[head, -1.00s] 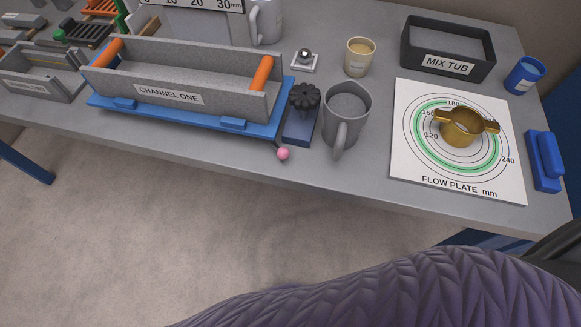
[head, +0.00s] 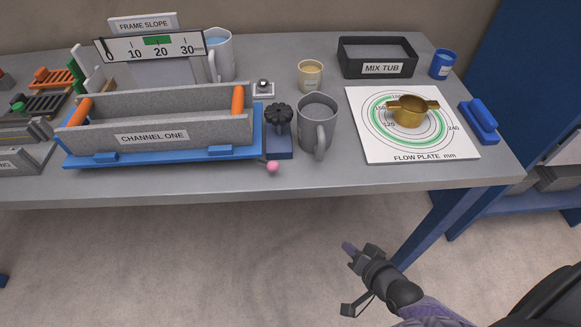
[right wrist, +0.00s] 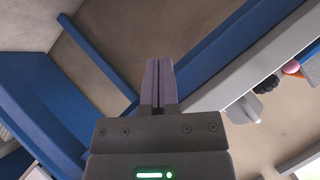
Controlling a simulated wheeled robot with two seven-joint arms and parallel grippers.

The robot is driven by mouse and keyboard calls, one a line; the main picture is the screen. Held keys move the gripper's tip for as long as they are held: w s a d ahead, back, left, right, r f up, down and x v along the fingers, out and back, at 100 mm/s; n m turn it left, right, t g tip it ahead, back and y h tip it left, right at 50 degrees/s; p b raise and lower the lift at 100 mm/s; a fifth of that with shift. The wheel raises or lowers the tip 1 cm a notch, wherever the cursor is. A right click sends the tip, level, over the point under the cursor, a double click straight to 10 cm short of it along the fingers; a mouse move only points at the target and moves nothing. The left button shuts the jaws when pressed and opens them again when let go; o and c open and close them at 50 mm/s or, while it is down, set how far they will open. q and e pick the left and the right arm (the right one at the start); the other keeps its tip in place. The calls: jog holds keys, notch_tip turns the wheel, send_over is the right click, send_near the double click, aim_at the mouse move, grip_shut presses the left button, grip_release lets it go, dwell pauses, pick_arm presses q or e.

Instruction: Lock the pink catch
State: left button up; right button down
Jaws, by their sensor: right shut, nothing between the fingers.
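The pink catch (head: 273,167) is a small pink ball on a dark stub at the front right corner of the blue tray (head: 190,157) under the grey CHANNEL ONE trough (head: 205,132). It juts out near the table's front edge. In the right wrist view the pink ball (right wrist: 291,67) shows small at the far right. My right gripper (head: 347,247) is in front of the table and below its top, to the lower right of the catch and well apart from it. Its fingers (right wrist: 159,85) are together and empty. My left gripper is not in view.
A black knob (head: 279,116) on a blue block and a grey mug (head: 317,120) stand just right of the catch. The flow plate (head: 450,145) with a brass ring lies further right. A blue table leg (head: 435,230) is beside my right gripper.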

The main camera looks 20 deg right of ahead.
jog(key=w+a+r+m+t+y, duration=0.1)
jog(key=w+r+m+t, duration=0.1)
jog(key=r, duration=0.6)
jog(key=w+a+r+m+t+y, duration=0.1)
jog(key=w+r+m+t, duration=0.2)
jog(key=r, duration=0.5)
jog(key=shift+w+a+m+t+y, duration=0.2)
jog(key=shift+w+m+t+y, duration=0.15)
jog(key=shift+w, duration=0.2)
jog(key=shift+f, duration=0.1)
